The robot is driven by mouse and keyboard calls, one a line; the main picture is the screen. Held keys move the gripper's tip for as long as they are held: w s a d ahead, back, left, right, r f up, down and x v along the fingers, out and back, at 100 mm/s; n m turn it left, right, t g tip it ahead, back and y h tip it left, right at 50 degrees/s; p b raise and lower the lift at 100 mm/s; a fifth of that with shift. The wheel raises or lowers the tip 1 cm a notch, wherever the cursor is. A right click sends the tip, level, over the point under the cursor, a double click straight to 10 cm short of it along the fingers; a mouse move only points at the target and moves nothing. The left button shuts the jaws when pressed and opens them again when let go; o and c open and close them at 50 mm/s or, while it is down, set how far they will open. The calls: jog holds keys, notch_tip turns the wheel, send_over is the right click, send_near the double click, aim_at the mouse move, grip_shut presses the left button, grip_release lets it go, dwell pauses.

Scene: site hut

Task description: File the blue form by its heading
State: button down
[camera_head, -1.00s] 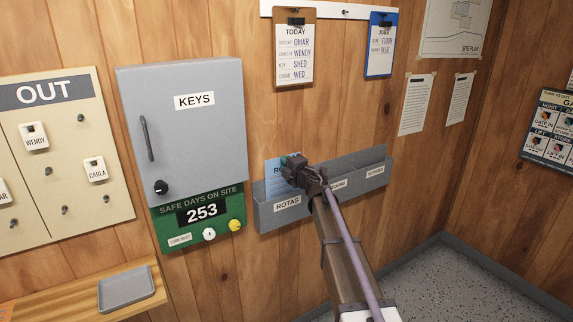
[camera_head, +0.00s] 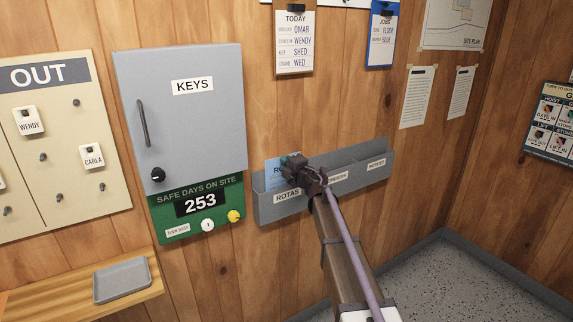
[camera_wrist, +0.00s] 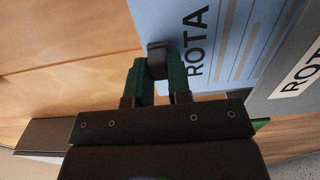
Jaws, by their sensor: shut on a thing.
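The blue form (camera_head: 273,172) has a heading starting "RO"; in the wrist view the form (camera_wrist: 235,40) reads "ROTA", with the rest out of sight. The grey wall rack (camera_head: 262,212) has three labelled compartments. The form stands upright at the left one, labelled ROTAS (camera_head: 287,196), its lower part hidden behind the rack's front wall. I cannot tell whether it touches the bottom. The middle label (camera_head: 337,179) is partly covered by my arm; the right one (camera_head: 376,164) is small.
A grey key cabinet (camera_head: 188,120) and a green safe-days board (camera_head: 170,228) are left of the rack. Clipboards (camera_head: 294,45) hang above it. A wooden shelf (camera_head: 75,288) with a grey tray (camera_head: 122,280) is at lower left.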

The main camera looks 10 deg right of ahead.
jog(key=c, duration=1)
grip_release()
